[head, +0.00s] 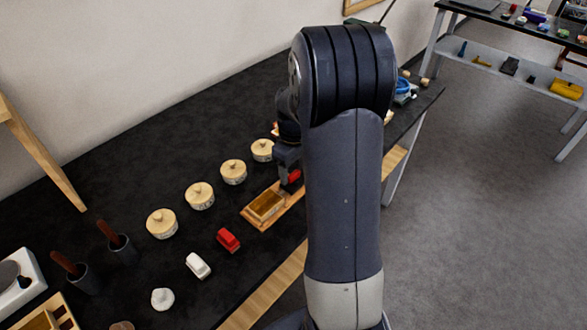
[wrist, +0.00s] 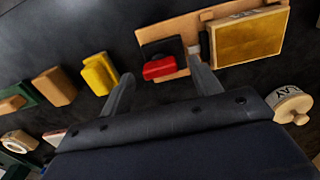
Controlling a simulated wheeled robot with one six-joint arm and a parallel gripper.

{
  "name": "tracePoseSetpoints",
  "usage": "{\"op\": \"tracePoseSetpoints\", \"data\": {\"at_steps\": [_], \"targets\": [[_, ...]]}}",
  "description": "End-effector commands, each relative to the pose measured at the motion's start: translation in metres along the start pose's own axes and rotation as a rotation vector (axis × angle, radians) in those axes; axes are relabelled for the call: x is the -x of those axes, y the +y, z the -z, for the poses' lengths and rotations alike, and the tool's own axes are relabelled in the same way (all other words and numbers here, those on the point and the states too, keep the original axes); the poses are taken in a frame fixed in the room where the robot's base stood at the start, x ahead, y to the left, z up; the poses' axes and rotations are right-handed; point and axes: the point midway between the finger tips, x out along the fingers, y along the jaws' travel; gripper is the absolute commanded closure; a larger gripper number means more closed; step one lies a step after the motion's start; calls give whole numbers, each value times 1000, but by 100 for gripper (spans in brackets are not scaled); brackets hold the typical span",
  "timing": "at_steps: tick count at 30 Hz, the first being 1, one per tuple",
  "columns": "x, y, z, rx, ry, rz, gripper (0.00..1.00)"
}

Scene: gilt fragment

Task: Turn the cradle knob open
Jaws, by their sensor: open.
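The cradle is a long wooden board (head: 288,213) on the dark table. It carries a wood-framed gilt panel (head: 266,204), which also shows in the wrist view (wrist: 250,38). The red knob (wrist: 163,68) sits on a black block at the board's other end and lies crosswise in the wrist view. In the head view a small part of the red knob (head: 294,177) shows beside my gripper (head: 286,172). My gripper (wrist: 160,66) is open in the wrist view, with its fingertips to either side of the knob. I cannot tell whether either fingertip touches it.
Several round lidded pots (head: 200,196) stand in a row behind the cradle. A red block (head: 228,240) and a white block (head: 198,265) lie to its left. Yellow (wrist: 99,73) and brown (wrist: 54,86) blocks lie left of the knob in the wrist view. My arm hides part of the table.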

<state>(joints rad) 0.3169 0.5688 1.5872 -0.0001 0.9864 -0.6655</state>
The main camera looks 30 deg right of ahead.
Motion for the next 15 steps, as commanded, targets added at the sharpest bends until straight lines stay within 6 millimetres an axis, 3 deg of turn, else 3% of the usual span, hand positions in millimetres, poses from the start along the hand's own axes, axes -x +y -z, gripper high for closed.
{"op": "tracePoseSetpoints", "data": {"at_steps": [11, 15], "targets": [[-9, 0, 0, 0, 1, -1, 40], [-8, 0, 0, 0, 1, -1, 49]]}}
